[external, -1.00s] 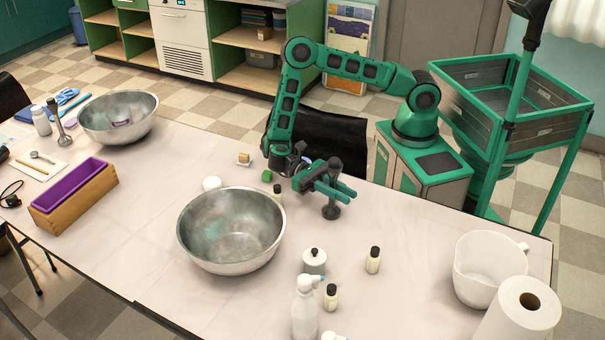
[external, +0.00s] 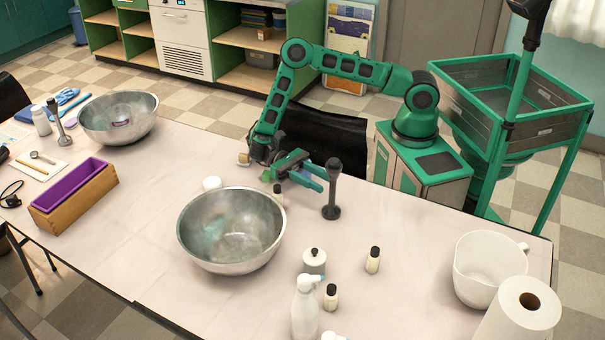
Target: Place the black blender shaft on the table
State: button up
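The black blender shaft (external: 332,188) stands upright on the table (external: 400,220), right of the near metal bowl, with its wide foot down. My gripper (external: 322,179) is just left of the shaft, with its green fingers spread apart and pointing right toward it. The fingers are empty, and a gap shows between them and the shaft.
A large metal bowl (external: 232,232) stands left of the shaft, with a small dark-capped bottle (external: 278,194) by its rim. Another dark-capped bottle (external: 373,260) and a small lidded jar (external: 314,261) stand in front. The table right of the shaft is clear.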

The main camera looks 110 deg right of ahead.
jog(key=v, duration=0.3)
jog(key=shift+w+d, duration=0.1)
jog(key=shift+d, duration=0.1)
jog(key=s+d+r+n+t+h, duration=0.2)
jog(key=s+d+r+t+h, duration=0.15)
jog(key=s+d+h, duration=0.45)
jog(key=s+d+r+n+t+h, duration=0.25)
jog(key=s+d+r+h, duration=0.2)
jog(key=d, duration=0.75)
jog(key=s+d+r+t+h, duration=0.1)
jog(key=s+d+r, duration=0.1)
jog(key=s+d, duration=0.3)
jog(key=s+d+r+t+h, duration=0.1)
jog(key=s+d, duration=0.4)
jog(key=s, duration=0.8)
jog(key=shift+s+d+r+n+t+h, duration=0.4)
jog(key=shift+r+t, duration=0.2)
jog(key=shift+r, duration=0.35)
